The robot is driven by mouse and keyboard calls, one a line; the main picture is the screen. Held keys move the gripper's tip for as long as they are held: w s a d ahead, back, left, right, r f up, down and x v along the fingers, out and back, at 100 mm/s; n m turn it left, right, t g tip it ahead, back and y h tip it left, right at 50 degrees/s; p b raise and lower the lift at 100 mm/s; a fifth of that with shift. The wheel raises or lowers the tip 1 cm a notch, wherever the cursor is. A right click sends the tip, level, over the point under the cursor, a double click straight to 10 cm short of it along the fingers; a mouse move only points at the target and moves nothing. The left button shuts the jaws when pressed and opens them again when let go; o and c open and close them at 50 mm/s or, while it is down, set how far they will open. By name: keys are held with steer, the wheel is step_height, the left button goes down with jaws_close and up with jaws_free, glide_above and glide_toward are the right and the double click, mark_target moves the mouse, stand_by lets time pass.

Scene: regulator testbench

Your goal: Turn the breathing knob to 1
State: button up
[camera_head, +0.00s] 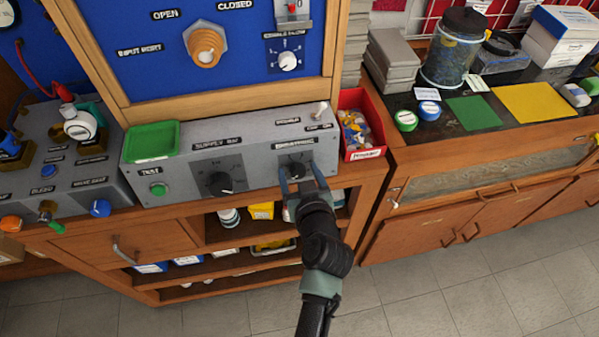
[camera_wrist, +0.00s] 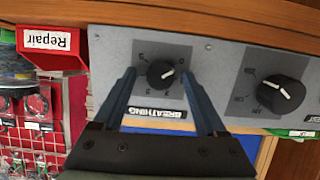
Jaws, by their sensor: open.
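The breathing knob (camera_wrist: 160,73) is a small black dial with a white pointer line, on a grey panel above a label reading BREATHING in the wrist view, which is turned over. My gripper (camera_wrist: 158,75) is open, with one finger on each side of the knob and a gap showing to both. In the head view my gripper (camera_head: 302,172) is at the front of the grey control box (camera_head: 258,135), and the knob is partly hidden between the fingers.
A larger black supply knob (camera_head: 220,183) sits to the left on the same box. A green tray (camera_head: 152,141) lies on the box's top left. A red bin (camera_head: 362,125) stands at its right end, and a toggle switch (camera_head: 320,109) is on top near it.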

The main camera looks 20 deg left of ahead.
jaws_close()
stand_by(0.4)
steer(key=m+y+b, duration=0.1)
steer(key=m, duration=0.3)
steer(key=shift+d+f+g+b, duration=0.1)
steer(key=shift+d+g+b, duration=0.05)
steer(key=shift+g+b, duration=0.2)
steer(key=m+y+b, duration=0.1)
steer(key=m, duration=0.3)
steer(key=shift+w, duration=0.1)
steer(key=shift+m, duration=0.3)
jaws_free()
